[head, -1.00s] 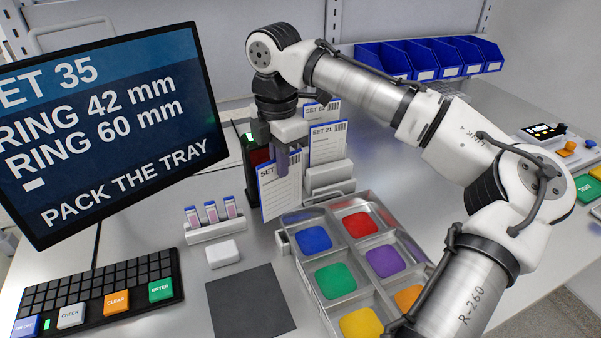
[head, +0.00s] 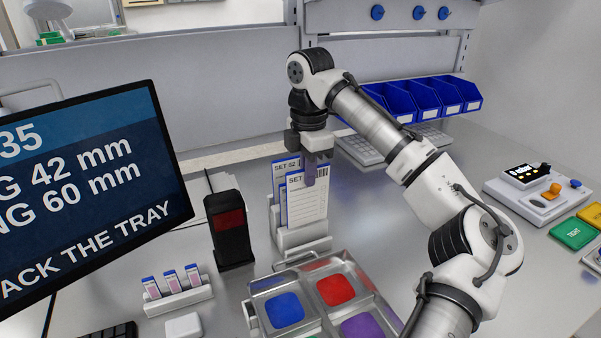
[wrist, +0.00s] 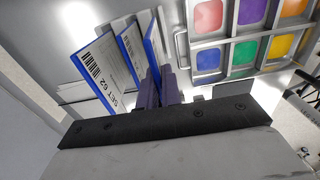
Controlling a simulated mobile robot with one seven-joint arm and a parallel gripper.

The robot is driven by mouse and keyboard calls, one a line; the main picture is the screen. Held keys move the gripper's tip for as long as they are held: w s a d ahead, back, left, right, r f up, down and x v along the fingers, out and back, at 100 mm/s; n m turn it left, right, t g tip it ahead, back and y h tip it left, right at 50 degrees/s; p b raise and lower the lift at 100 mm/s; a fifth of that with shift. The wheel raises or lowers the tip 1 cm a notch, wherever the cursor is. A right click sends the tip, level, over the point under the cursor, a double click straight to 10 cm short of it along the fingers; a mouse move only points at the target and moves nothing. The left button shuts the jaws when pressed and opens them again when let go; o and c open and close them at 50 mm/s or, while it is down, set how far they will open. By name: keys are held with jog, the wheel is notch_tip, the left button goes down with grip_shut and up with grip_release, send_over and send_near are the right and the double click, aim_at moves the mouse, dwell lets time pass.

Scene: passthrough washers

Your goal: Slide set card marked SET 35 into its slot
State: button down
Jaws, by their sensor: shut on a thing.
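My gripper (head: 311,172) is shut on a white card with a blue edge (head: 309,204). Its label begins "SET", but a finger covers the number. The card is upright at the front of the grey card rack (head: 304,239), its lower edge close to the rack's front part; I cannot tell if it is seated in a slot. Behind it stand a card marked SET 62 (head: 284,168) and another mostly hidden card. In the wrist view, SET 62 (wrist: 102,72) and two more blue-edged cards lean in a row beside my gripper's purple fingers (wrist: 160,90).
A black scanner with a red window (head: 230,230) stands left of the rack. A tray with coloured pads (head: 290,279) lies in front. A monitor (head: 80,200) is at left, blue bins (head: 425,98) behind right.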

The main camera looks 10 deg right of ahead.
jog(key=shift+f+b, duration=2.2)
jog(key=shift+f, duration=0.05)
jog(key=shift+p, duration=1.35)
jog(key=shift+f+b, duration=0.55)
jog(key=shift+f, duration=1.55)
dwell(0.7)
jog(key=c, duration=1.5)
grip_release()
jog(key=shift+o, duration=0.3)
jog(key=o, duration=0.5)
